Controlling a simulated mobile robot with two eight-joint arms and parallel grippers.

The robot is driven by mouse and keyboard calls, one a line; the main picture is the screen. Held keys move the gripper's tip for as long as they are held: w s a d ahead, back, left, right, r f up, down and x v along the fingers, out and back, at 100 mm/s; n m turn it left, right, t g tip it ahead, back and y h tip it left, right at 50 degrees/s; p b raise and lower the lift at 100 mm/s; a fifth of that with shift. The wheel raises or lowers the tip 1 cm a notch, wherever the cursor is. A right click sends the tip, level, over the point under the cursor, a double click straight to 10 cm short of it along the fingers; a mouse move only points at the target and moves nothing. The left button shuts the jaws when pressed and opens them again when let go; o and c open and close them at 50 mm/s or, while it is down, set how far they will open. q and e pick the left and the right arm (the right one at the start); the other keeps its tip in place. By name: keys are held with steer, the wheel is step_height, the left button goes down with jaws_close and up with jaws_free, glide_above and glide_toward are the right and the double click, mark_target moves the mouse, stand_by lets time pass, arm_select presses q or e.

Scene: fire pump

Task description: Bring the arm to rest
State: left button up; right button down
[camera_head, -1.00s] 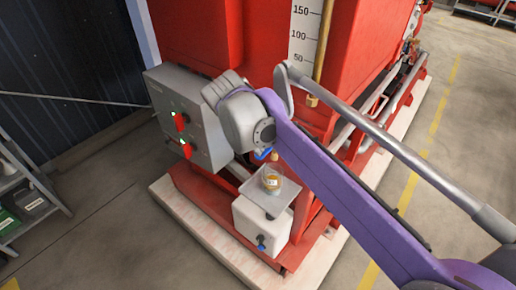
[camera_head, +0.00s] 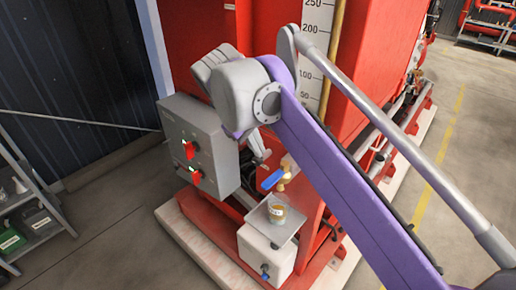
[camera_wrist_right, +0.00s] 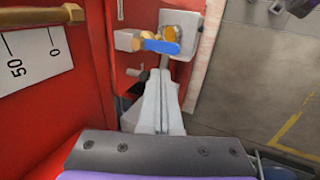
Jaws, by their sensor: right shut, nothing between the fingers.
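My right arm crosses the head view from the lower right, with its grey joint raised in front of the red pump unit. My right gripper (camera_head: 258,147) shows partly behind this joint, beside the grey control box (camera_head: 203,140). In the right wrist view the gripper (camera_wrist_right: 161,75) has its pale fingers together, with nothing between them. The brass tap with a blue lever (camera_head: 272,180) is apart from it in the head view; the lever also shows beyond the fingertips in the wrist view (camera_wrist_right: 161,47). My left gripper is not in view.
The control box has two red switches. A scale and brass pipe run up the red tank (camera_head: 350,70). Grey shelving (camera_head: 40,225) stands at the left; floor shows between.

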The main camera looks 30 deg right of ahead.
stand_by(0.5)
steer(key=s+a+f+m+t+y, duration=0.2)
steer(key=s+f, duration=0.5)
steer(key=f, duration=0.6)
steer(key=s+a+f+m+t+y, duration=0.2)
steer(key=s+f, duration=0.6)
steer(key=f, duration=0.5)
steer(key=shift+a+f, duration=0.2)
steer(key=shift+a, duration=0.15)
